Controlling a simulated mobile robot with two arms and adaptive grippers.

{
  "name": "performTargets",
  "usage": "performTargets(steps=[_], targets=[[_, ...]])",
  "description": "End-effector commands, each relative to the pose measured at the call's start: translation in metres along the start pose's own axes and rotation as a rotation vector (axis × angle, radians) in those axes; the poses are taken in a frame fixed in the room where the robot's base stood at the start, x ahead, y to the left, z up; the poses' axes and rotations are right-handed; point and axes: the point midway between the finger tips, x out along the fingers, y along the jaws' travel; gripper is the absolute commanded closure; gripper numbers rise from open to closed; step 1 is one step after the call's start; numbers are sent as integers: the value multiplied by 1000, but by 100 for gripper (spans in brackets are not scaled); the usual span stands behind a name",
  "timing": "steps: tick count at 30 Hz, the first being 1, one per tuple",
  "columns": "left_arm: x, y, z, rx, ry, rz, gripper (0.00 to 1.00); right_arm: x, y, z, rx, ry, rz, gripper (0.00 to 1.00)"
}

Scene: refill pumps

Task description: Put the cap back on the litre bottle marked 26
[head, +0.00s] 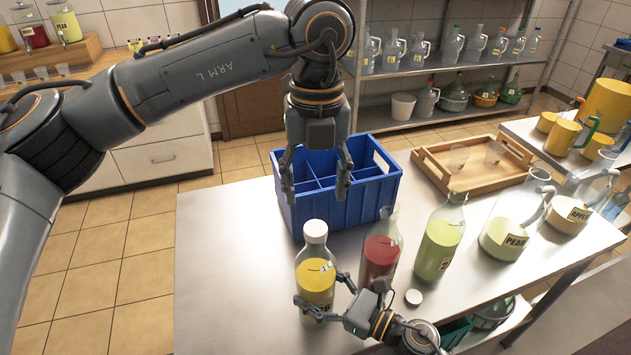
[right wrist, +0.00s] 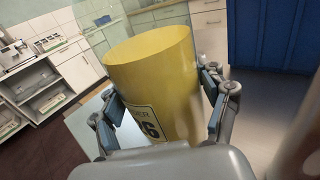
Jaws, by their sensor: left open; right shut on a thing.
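A loose white cap (head: 413,297) lies on the table to the right. My left gripper (head: 316,192) is open and empty above the bottle, in front of the blue crate (head: 345,208).
A red-filled bottle (head: 380,258) and a green-filled bottle (head: 438,242) stand to the right. Further right is a pear jug (head: 507,228). A wooden tray (head: 440,178) with cups lies behind. The table (head: 230,270) is clear at left.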

Motion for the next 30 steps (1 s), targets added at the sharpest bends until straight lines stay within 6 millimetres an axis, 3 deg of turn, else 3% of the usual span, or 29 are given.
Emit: performTargets(steps=[7, 20, 30], targets=[[-2, 0, 0, -182, -4, -11, 42, 0, 0, 0, 0, 0, 0, 100], [1, 0, 0, -196, -3, -11, 42, 0, 0, 0, 0, 0, 0, 100], [47, 0, 0, -196, -1, -9, 42, 0, 0, 0, 0, -1, 0, 100]])
